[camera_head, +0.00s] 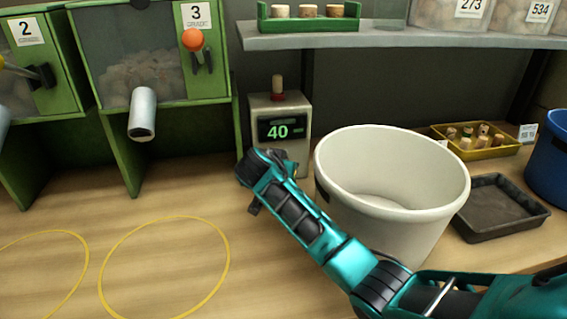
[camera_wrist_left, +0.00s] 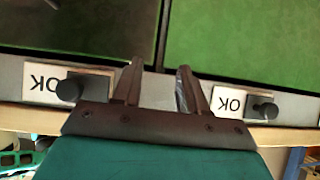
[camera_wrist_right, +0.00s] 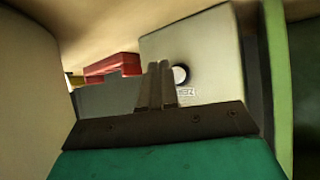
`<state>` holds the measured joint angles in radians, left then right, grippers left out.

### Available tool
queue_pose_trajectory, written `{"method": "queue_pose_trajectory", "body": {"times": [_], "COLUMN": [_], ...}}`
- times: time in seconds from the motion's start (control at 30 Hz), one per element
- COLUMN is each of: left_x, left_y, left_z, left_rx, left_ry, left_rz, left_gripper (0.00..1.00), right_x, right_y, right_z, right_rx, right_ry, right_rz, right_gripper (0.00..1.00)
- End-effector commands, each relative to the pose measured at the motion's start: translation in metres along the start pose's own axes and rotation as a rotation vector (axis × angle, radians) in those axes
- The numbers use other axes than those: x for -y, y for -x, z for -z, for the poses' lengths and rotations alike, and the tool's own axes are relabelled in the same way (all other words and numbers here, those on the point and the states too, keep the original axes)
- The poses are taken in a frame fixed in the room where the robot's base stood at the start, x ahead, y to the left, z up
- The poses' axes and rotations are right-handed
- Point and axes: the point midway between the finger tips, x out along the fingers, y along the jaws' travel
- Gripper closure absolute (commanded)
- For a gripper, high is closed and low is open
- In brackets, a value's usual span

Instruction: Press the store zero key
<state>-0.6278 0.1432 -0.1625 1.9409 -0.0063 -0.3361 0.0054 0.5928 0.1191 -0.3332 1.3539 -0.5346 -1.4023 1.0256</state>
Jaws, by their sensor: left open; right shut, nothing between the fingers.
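A pale counter box (camera_head: 262,104) with a lit green display reading 40 (camera_head: 281,128) stands against the back wall. In the right wrist view the shut, empty fingertips (camera_wrist_right: 160,78) lie beside a round white key with a dark ring (camera_wrist_right: 181,75) on a pale face. A small label (camera_wrist_right: 186,93) by the key is partly hidden and hard to read. Contact cannot be told. My left gripper (camera_wrist_left: 157,82) is open and empty.
A white bucket (camera_head: 340,165) stands right of the box, close to my right arm. Green dispensers (camera_head: 100,15) stand left, a shelf (camera_head: 340,38) runs above. Two yellow rings (camera_head: 101,290) mark clear table. Green panels (camera_wrist_left: 245,45) and black knobs (camera_wrist_left: 69,90) face my left gripper.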

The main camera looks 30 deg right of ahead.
Motion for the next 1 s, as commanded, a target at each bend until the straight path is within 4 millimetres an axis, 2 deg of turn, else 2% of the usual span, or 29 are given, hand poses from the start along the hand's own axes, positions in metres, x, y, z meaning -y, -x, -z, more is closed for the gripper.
{"method": "queue_pose_trajectory", "body": {"times": [1.0], "left_x": [0.0001], "left_y": [-0.0045], "left_z": [-0.0021], "left_rx": [-0.005], "left_ry": [0.0], "left_rz": [0.0], "left_gripper": [0.57], "right_x": [0.0065], "right_y": [-0.0084], "right_z": [0.0063], "right_rx": [-0.001], "right_ry": [-0.001], "right_rz": [0.001], "right_gripper": [1.0]}}
